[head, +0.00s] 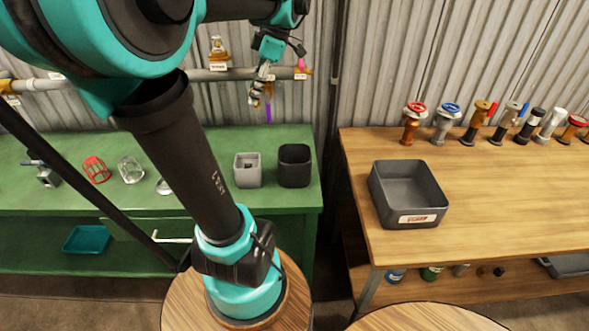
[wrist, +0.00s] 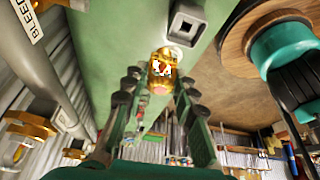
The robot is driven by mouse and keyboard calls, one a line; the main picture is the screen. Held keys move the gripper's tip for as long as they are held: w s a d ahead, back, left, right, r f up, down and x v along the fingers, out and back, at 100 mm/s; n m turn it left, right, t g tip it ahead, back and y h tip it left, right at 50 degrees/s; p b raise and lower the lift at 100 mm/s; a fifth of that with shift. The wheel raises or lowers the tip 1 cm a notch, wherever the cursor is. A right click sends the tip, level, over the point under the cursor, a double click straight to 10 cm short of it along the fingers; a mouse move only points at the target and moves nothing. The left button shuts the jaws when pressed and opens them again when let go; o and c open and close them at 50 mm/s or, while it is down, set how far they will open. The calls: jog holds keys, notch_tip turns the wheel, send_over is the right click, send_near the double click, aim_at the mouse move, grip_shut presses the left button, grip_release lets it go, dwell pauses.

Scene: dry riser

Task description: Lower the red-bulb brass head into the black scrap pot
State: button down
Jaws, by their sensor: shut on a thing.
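My gripper (head: 258,93) hangs in front of the wall pipe, above the back of the green bench, fingers pointing down. In the wrist view its fingers (wrist: 160,76) are closed on a small brass head (wrist: 161,66) with a pinkish-red spot at its near end. In the head view the held head is small and partly hidden by the fingers. The black scrap pot (head: 294,150) stands upright on the green bench, below and to the right of my gripper. I cannot make out the pot in the wrist view.
A grey square holder (head: 247,182) stands left of the black pot. The pipe (head: 235,74) carries brass fittings; a purple piece (head: 268,113) shows just below my gripper. A red cage (head: 96,169) and clear cage lie at left. A grey tray (head: 408,217) sits on the wooden bench.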

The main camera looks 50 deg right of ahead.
send_over(294, 153)
jog(key=s+a, duration=0.3)
jog(key=s, duration=0.1)
notch_tip(294, 153, down, 8)
jog(key=shift+w+f, duration=0.15)
jog(key=shift+w, duration=0.05)
jog(key=shift+w+a, duration=0.2)
jog(key=shift+w, duration=0.05)
dwell(0.4)
jog(key=shift+f, duration=4.6)
jog(key=shift+f, duration=0.1)
jog(key=c, duration=1.1)
grip_release()
jog(key=shift+c, duration=0.2)
